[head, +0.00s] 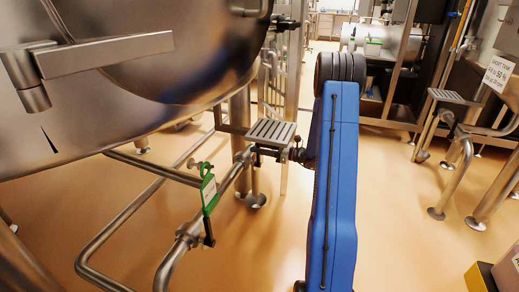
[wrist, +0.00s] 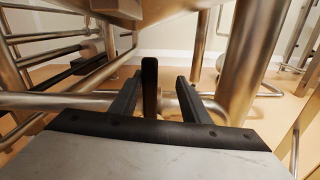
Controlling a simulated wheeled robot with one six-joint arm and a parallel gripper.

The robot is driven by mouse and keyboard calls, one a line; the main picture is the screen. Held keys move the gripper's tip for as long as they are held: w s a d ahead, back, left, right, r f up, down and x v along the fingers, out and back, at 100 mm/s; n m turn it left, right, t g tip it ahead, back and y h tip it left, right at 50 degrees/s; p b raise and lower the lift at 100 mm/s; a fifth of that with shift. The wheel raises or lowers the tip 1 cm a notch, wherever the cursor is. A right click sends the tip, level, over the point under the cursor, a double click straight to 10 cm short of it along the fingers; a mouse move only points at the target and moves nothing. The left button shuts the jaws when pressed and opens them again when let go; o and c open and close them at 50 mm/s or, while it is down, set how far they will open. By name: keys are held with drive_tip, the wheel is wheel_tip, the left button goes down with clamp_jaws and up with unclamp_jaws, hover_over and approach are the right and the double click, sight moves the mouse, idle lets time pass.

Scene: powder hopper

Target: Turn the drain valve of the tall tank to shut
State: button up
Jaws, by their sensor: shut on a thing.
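The big steel tank (head: 120,80) fills the left of the head view, with pipework below it. In the wrist view my gripper (wrist: 158,82) has its two dark fingers on either side of an upright black lever (wrist: 149,85), and it is shut on this lever. The lever stands upright in that view, with a steel pipe (wrist: 170,102) behind it. In the head view my blue arm hides most of the gripper. A green-and-white tag (head: 208,190) hangs on the pipe at the lower left, with a black handle (head: 208,232) below it.
A slatted metal step (head: 270,132) stands left of my arm. A thick steel leg (wrist: 252,55) rises close on the right in the wrist view. A sign (head: 496,73) reading "SHORT TANK" hangs at the right. Open floor (head: 395,200) lies right of my arm.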

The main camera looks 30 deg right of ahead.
drive_tip(key=shift+a, duration=0.15)
idle(0.6)
drive_tip(key=shift+s, duration=0.1)
drive_tip(key=v, duration=1.7)
drive_tip(key=shift+s, duration=0.1)
drive_tip(key=shift+f, duration=0.1)
